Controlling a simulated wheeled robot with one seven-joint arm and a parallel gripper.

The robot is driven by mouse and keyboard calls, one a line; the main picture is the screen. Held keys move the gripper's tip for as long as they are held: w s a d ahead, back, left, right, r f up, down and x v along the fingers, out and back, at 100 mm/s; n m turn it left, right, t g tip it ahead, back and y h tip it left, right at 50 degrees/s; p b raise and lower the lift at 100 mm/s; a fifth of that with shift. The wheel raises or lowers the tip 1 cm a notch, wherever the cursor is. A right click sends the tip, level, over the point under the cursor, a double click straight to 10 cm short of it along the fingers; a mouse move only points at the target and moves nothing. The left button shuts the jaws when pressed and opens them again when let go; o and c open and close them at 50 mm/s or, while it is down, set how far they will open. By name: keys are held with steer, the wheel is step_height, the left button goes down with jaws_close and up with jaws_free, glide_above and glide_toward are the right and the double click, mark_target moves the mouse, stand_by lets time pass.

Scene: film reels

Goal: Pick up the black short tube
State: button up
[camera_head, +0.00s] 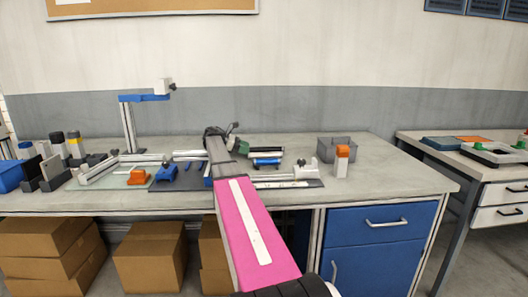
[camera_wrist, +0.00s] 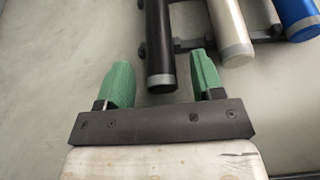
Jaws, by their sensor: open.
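In the wrist view a black tube (camera_wrist: 160,40) with a grey band at its near end lies between the two green fingers of my gripper (camera_wrist: 162,62). A gap shows on each side of the tube, so the fingers are open and not gripping it. The tube's far end is cut off by the top of the picture. In the head view a black tube (camera_head: 267,149) lies above a blue one on the bench, right of my arm; I cannot tell whether it is the same black tube.
In the wrist view a white tube (camera_wrist: 230,35) and a blue tube (camera_wrist: 298,15) lie close right of the black one, by a dark rack (camera_wrist: 190,44). In the head view a grey bin (camera_head: 338,150) and an orange-topped block (camera_head: 342,161) stand to the right.

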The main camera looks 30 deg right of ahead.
mark_target(264, 150)
steer(key=shift+x, duration=1.15)
steer(key=c, duration=1.1)
